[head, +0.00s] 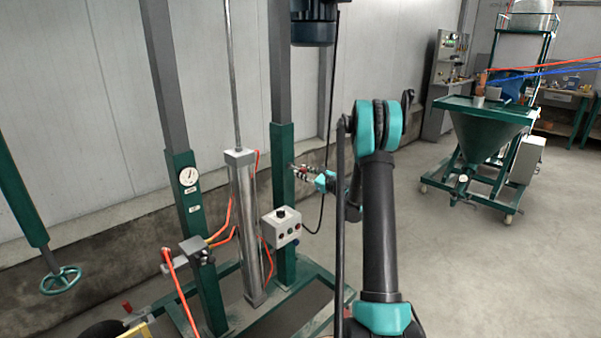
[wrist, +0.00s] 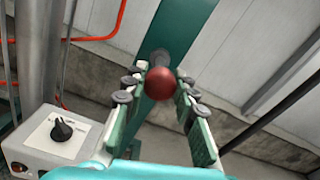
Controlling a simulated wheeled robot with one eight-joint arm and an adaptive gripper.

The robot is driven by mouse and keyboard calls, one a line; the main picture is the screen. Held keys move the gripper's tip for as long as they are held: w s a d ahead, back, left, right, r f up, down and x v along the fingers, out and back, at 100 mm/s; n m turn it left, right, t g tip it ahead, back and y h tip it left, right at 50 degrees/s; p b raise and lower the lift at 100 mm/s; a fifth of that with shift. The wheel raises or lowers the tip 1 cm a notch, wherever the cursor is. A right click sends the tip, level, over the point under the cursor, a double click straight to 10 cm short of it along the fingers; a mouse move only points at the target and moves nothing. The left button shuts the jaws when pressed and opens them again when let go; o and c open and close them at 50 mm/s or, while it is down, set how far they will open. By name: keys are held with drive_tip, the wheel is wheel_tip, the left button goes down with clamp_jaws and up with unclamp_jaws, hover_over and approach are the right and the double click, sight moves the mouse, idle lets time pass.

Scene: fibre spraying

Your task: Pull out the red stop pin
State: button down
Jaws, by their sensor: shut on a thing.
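The red stop pin shows in the wrist view as a dark red ball knob (wrist: 160,84) in front of a green post (wrist: 184,28). My gripper (wrist: 164,76) has a finger on each side of the knob and is shut on it. In the head view my gripper (head: 302,171) is at the right side of the green post (head: 283,205). The pin is too small there to make out clearly between the fingers.
A grey control box (head: 280,227) with a black knob is mounted low on the post; it also shows in the wrist view (wrist: 62,140). A steel cylinder (head: 247,225) and orange hoses stand left. A black cable hangs beside the post. Open floor (head: 470,270) lies right.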

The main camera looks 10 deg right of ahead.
drive_tip(key=c, duration=1.2)
unclamp_jaws()
drive_tip(key=shift+s+d, duration=0.15)
drive_tip(key=v, duration=1.2)
